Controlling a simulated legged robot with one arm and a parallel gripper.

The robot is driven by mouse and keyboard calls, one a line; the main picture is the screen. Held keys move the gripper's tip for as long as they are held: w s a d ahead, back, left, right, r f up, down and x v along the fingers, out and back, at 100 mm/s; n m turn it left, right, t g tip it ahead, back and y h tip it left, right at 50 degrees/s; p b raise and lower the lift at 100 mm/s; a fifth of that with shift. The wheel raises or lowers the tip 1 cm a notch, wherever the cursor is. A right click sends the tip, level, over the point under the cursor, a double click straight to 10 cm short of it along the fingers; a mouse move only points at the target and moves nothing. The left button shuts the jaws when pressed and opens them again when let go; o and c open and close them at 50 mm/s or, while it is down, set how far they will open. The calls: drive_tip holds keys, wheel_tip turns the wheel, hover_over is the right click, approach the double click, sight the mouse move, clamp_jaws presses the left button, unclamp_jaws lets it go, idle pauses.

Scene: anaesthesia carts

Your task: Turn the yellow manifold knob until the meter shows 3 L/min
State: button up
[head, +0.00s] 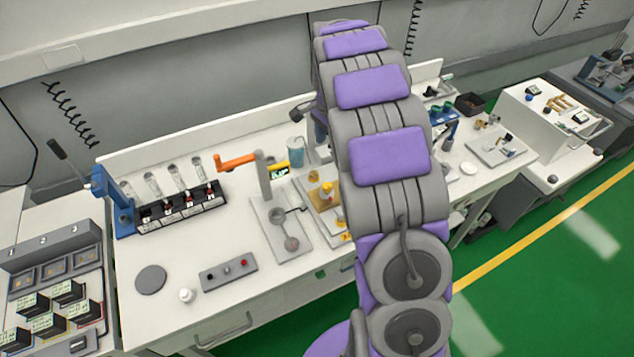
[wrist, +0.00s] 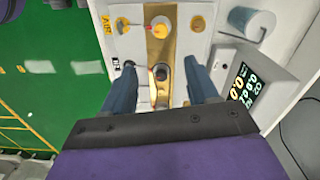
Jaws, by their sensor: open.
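In the wrist view, a brass manifold strip (wrist: 158,52) runs up a pale panel, with a round yellow knob (wrist: 160,25) near its top. My gripper (wrist: 161,68) is open, its two blue fingers on either side of the strip, apart from the knob. A dark meter screen (wrist: 246,86) to the right shows bright digits, tilted and too small to read surely. In the head view, the yellow knob (head: 327,188) shows on its board, left of my arm. The gripper is hidden there.
A grey cylinder (wrist: 253,24) stands at the wrist view's upper right. In the head view, a blue cup (head: 295,157), an orange-handled lever post (head: 262,176) and a vial rack (head: 180,210) stand left of the board.

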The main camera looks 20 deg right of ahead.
sight(327, 185)
wheel_tip(327, 185, down, 18)
drive_tip(key=shift+w+d+r+b, duration=0.1)
drive_tip(key=shift+d+r+b, duration=0.1)
drive_tip(key=shift+b, duration=1)
drive_tip(key=c, duration=1)
